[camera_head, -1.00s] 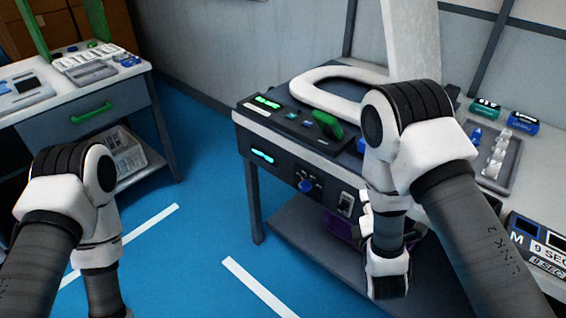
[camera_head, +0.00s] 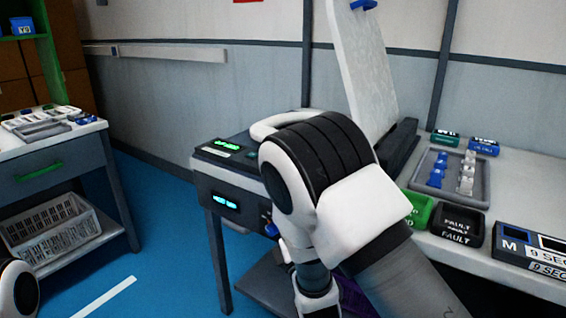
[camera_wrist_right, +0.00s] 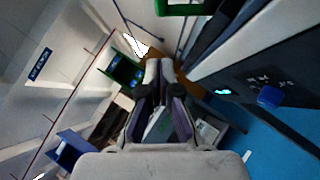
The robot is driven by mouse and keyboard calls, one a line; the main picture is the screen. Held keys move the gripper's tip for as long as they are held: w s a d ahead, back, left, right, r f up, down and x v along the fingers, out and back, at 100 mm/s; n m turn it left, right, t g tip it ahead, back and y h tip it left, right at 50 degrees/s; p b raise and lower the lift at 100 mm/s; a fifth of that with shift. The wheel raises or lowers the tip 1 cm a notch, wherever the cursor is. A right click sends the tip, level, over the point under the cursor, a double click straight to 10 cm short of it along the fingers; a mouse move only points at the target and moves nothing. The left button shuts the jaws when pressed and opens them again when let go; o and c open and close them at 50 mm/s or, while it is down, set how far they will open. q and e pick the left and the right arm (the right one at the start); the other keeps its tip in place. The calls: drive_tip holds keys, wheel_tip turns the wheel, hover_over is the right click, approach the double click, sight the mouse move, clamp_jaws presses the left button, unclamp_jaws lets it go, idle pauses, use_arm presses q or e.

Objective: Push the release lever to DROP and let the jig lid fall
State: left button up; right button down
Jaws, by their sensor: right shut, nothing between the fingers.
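The jig lid (camera_head: 362,80) is a pale panel standing raised, leaning slightly back, with a blue tab at its top. A white seat ring (camera_head: 268,124) lies on the bench in front of it, partly hidden by my right arm. A blue knob (camera_head: 270,229) is on the dark front panel; it also shows in the right wrist view (camera_wrist_right: 270,96), its markings too small to read. I cannot tell whether it is the release lever. My right gripper (camera_wrist_right: 160,70) is shut and empty, apart from the knob. My left gripper is out of view.
A parts tray (camera_head: 450,178), a green bin (camera_head: 418,210) and a black FAULT bin (camera_head: 457,226) stand right of my arm. A side table (camera_head: 50,165) is at left.

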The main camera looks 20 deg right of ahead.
drive_tip(key=d+r+x, duration=0.1)
drive_tip(key=d+x, duration=0.1)
drive_tip(key=x, duration=0.9)
drive_tip(key=shift+d+r, duration=0.2)
drive_tip(key=shift+d, duration=0.05)
